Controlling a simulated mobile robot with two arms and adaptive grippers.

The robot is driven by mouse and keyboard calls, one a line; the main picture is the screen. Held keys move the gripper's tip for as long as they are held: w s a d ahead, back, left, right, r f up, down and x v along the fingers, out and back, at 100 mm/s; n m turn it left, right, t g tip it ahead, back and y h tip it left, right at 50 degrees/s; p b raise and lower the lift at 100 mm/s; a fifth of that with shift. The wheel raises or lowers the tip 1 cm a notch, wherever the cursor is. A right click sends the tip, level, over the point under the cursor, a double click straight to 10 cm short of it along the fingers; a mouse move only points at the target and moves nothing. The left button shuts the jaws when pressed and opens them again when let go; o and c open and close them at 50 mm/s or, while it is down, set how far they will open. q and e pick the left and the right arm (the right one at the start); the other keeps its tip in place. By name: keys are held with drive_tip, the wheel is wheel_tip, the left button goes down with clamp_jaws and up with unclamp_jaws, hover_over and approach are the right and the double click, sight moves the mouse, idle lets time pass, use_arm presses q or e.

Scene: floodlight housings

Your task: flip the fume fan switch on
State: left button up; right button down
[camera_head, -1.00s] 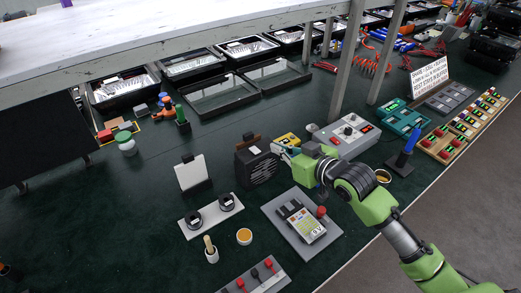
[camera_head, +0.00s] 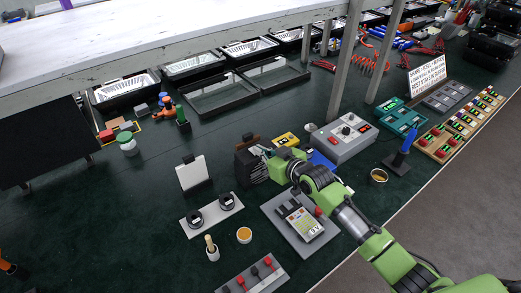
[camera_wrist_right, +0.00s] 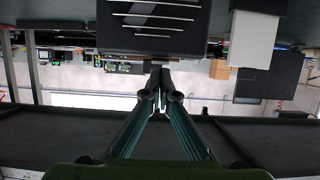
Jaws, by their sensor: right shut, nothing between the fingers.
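The fume fan, a black box with a slatted front (camera_head: 245,166), stands upright mid-bench in the head view. Its dark slatted face also shows at the top of the right wrist view (camera_wrist_right: 150,28). My right gripper (camera_head: 261,152) is shut and empty, its fingers right at the fan and covering much of its front. In the wrist view the closed fingertips (camera_wrist_right: 160,74) lie just below the slatted face in the picture; I cannot tell whether they touch it. The switch itself cannot be made out. My left gripper is not in view.
A yellow box (camera_head: 286,140) and a grey control box (camera_head: 345,137) stand behind my right arm. A white panel on a stand (camera_head: 192,174) is left of the fan. A grey plate with a meter (camera_head: 300,222) lies in front. The bench left of the panel is largely clear.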

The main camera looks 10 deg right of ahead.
drive_tip(key=shift+f, duration=0.15)
drive_tip(key=shift+s+f, duration=0.15)
drive_tip(key=shift+f, duration=0.25)
drive_tip(key=shift+r+p, duration=0.6)
drive_tip(key=shift+r, duration=0.2)
